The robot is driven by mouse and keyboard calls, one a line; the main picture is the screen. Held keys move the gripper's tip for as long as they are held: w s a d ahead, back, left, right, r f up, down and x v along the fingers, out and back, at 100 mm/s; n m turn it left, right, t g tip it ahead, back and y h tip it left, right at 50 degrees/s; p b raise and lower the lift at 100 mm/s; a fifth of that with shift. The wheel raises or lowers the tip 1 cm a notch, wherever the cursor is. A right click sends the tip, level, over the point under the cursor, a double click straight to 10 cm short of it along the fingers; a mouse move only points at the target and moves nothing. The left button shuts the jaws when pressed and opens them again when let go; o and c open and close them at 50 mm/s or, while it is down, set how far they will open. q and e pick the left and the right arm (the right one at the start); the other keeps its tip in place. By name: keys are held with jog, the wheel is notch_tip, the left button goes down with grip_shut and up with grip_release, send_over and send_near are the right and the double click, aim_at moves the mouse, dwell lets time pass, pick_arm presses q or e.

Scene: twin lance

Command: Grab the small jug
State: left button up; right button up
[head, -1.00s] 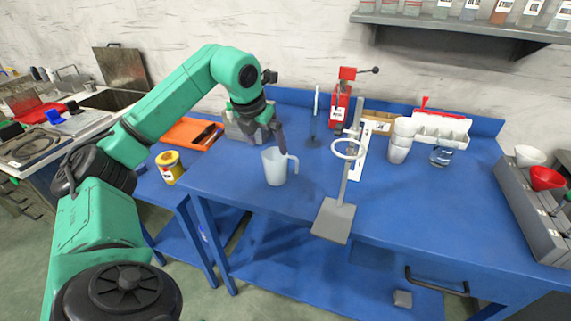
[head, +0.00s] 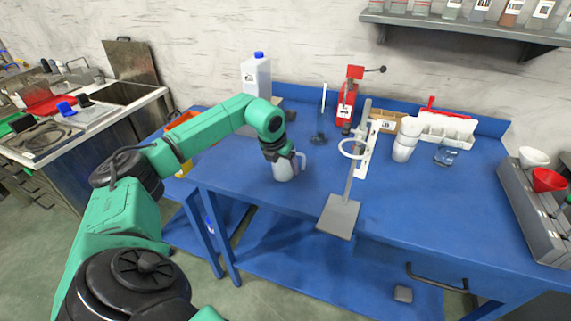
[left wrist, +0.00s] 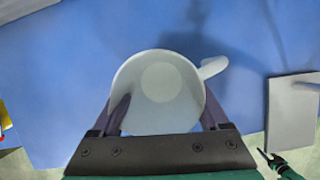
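The small jug (head: 283,171) is pale and has a handle on its right side. It stands upright on the blue table near the front edge. My left gripper (head: 283,158) is at the jug's top, pointing down. In the left wrist view the jug (left wrist: 160,90) is seen from above, with its handle to the upper right. The fingers of my left gripper (left wrist: 165,112) are wide apart, one at each side of the jug; whether they touch it I cannot tell.
A metal stand with a ring (head: 340,215) is to the right of the jug. A white bottle with a blue cap (head: 256,76) and a red device (head: 346,103) stand behind. The blue table (head: 250,188) is clear left of the jug.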

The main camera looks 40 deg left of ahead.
pick_arm(q)
jog(key=shift+c, duration=1.3)
jog(key=shift+r, duration=0.15)
